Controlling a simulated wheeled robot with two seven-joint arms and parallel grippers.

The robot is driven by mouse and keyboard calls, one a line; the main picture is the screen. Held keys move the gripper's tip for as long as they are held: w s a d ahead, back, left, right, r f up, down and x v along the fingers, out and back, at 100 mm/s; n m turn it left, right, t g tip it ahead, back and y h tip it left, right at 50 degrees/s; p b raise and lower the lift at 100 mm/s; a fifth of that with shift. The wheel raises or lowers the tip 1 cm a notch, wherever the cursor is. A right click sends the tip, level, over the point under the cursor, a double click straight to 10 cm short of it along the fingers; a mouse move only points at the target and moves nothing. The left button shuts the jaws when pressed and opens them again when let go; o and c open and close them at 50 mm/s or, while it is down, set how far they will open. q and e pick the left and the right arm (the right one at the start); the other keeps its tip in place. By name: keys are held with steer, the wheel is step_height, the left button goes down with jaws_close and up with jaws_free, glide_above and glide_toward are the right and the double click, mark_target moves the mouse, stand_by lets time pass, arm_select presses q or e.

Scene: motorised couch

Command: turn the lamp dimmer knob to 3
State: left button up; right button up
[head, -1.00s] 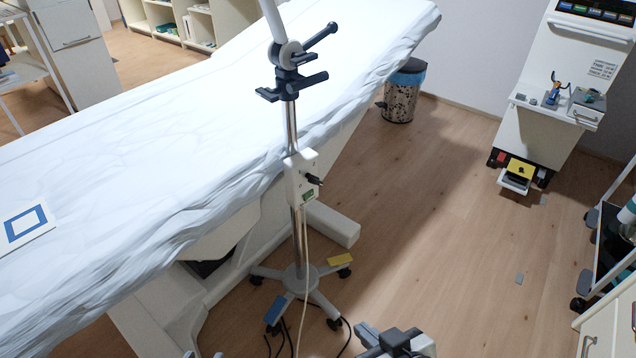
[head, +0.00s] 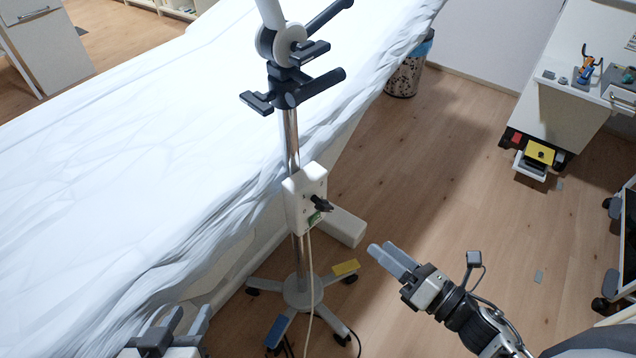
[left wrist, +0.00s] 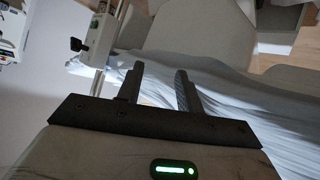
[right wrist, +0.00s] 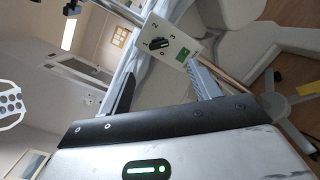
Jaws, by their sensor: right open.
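The lamp dimmer is a white box (head: 301,190) on the lamp's chrome pole, with a black knob (head: 321,204) on its right side. In the right wrist view the box face (right wrist: 178,52) shows the black knob (right wrist: 156,43), printed digits around it and a green label; the exact setting is hard to read. My right gripper (head: 383,256) is open and empty, below and right of the knob and apart from it. My left gripper (head: 187,322) is open and empty over the couch's near edge; the box (left wrist: 101,38) shows in the left wrist view.
The white-sheeted couch (head: 130,150) fills the left side. The lamp's wheeled base (head: 301,292) stands on the floor, with a blue and a yellow pedal. Dark clamp handles (head: 292,88) stick out above the box.

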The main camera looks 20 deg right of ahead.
mark_target(330, 208)
steer(key=p+x, duration=0.1)
steer(key=x, duration=1.4)
steer(key=shift+w+a+r, duration=0.1)
steer(key=shift+w+a, duration=0.05)
steer(key=shift+a, duration=0.15)
steer(key=c, duration=1)
